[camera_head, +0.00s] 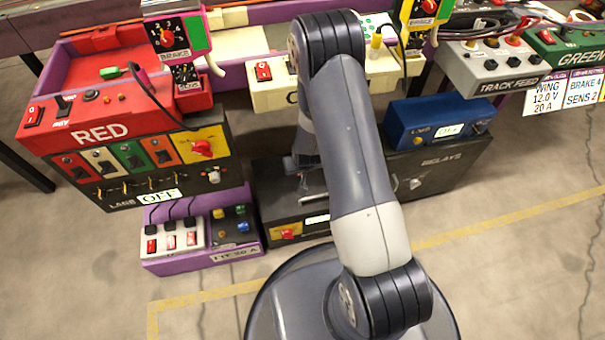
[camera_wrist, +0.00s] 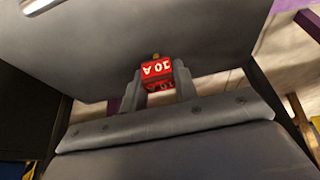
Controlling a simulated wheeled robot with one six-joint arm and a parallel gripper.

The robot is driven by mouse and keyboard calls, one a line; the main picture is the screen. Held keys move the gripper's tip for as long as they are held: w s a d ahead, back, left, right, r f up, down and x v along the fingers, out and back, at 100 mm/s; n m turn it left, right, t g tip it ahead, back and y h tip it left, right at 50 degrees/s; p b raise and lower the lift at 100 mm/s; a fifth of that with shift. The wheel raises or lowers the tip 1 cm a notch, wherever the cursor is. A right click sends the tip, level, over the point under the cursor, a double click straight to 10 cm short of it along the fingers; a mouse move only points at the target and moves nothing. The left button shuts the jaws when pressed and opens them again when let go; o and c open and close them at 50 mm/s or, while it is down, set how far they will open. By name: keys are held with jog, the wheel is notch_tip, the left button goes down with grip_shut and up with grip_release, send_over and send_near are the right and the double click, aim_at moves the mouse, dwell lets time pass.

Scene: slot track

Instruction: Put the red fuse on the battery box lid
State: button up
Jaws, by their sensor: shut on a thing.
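In the wrist view my gripper (camera_wrist: 157,82) is shut on the red fuse (camera_wrist: 156,70), a small red block with white lettering upside down in the picture. The fuse is between the two grey fingertips. A wide dark grey surface (camera_wrist: 120,35) with a silver handle fills the upper part of that view. In the head view a black box (camera_head: 275,205) with a silver handle stands below my arm; its name cannot be read, but it may be the battery box. My arm partly covers it. The fuse is hidden there, and contact with the surface cannot be told.
The blue box (camera_head: 430,122) sits on the black relays box (camera_head: 440,165) at right. The floor in front is clear.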

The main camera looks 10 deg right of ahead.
jog(key=shift+f+b, duration=0.55)
jog(key=shift+f, duration=0.75)
jog(key=shift+f, duration=0.1)
jog(key=shift+f, duration=0.15)
jog(key=o, duration=1.1)
jog(key=p+v, duration=0.4)
jog(key=v, duration=0.8)
jog(key=shift+r+p, duration=0.3)
jog(key=shift+p, duration=0.1)
